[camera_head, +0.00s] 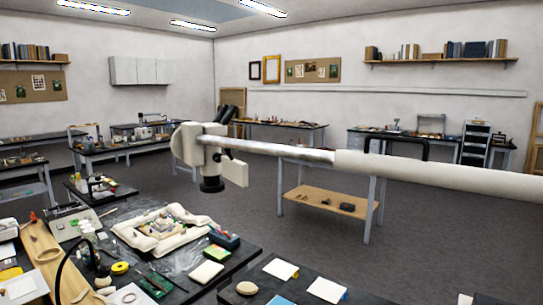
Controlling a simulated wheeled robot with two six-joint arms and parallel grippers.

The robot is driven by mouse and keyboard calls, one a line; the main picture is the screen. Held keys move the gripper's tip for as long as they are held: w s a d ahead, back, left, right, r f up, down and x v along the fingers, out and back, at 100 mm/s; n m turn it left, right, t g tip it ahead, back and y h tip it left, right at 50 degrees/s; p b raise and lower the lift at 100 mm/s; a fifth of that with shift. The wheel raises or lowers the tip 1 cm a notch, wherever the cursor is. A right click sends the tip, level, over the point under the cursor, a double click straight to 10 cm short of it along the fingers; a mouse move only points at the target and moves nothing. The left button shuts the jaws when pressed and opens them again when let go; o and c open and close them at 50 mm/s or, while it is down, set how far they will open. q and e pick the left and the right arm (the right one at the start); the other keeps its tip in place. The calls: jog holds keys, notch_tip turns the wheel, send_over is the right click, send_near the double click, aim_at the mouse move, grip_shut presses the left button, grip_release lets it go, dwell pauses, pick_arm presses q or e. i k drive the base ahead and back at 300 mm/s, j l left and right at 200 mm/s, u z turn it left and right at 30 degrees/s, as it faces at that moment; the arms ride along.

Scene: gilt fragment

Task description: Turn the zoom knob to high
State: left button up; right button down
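A white microscope head (190,145) hangs in the middle of the view, with dark eyepieces (226,113) on top and a dark round objective (211,184) below. A long boom, metal near the head and white (440,174) farther out, runs from it to the right edge. A pale block (235,171) sits at the head's right side. Small dark parts show on the head, but I cannot tell which is the zoom knob or how it is set. Neither of my grippers is in view.
Below the head, a dark bench (186,262) holds a pale padded tray (188,237) with fragments, bottles, a green box (216,253) and tools. Another dark bench (255,273) at the bottom carries cards. Grey floor (440,240) lies open to the right.

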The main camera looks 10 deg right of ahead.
aim_at(216, 157)
jog(key=i+j+z, duration=0.45)
jog(key=j, duration=0.15)
jog(key=i+j+z, duration=0.1)
jog(key=j+z, duration=0.15)
jog(key=i+j+z, duration=0.1)
jog(key=j+z, duration=0.15)
jog(key=j, duration=0.2)
